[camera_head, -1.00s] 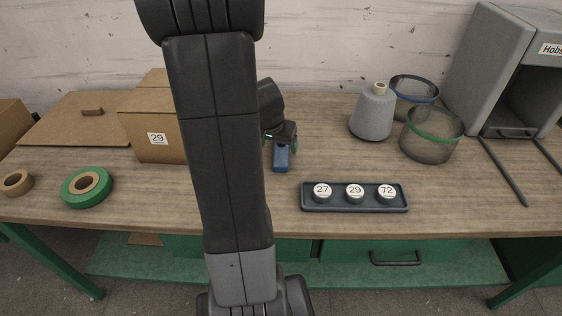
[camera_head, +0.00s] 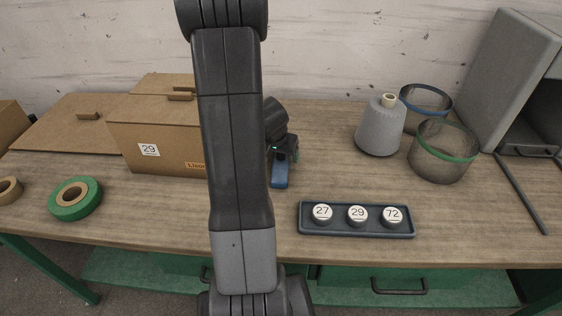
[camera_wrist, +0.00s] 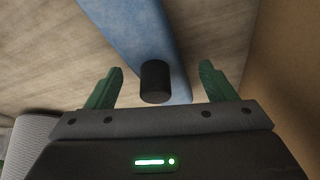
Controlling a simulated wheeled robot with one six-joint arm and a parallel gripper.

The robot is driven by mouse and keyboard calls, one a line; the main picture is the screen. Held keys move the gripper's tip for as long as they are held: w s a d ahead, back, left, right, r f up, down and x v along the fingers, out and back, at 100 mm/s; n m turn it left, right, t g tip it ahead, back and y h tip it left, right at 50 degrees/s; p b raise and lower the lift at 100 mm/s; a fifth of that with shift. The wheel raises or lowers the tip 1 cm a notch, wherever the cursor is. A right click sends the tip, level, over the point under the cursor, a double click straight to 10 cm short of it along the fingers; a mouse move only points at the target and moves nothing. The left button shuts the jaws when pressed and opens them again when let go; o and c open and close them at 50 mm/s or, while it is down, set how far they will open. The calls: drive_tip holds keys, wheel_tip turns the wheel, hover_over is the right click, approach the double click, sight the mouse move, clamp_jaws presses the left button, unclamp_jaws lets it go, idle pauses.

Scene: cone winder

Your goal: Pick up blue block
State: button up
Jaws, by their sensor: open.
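The blue block (camera_head: 280,178) lies on the wooden table, right of the cardboard box, partly hidden by my gripper (camera_head: 283,152). In the wrist view the blue block (camera_wrist: 120,30) runs from the top edge down between the fingers, with a short black cylinder (camera_wrist: 155,82) standing out from it. My gripper (camera_wrist: 161,68) is open, one green finger on each side of the cylinder. Gaps show between both fingers and the cylinder. I cannot tell how high the fingertips are above the block.
A cardboard box (camera_head: 180,155) stands close left of my gripper; its side (camera_wrist: 290,70) fills the wrist view's right. A dark tray (camera_head: 340,232) with three numbered knobs lies in front right. A grey yarn cone (camera_head: 379,130) and mesh bins (camera_head: 443,155) stand right. Green tape (camera_head: 75,198) lies left.

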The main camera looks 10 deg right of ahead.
drive_tip(key=c, duration=1.6)
drive_tip(key=shift+c, duration=0.2)
drive_tip(key=shift+r, duration=0.1)
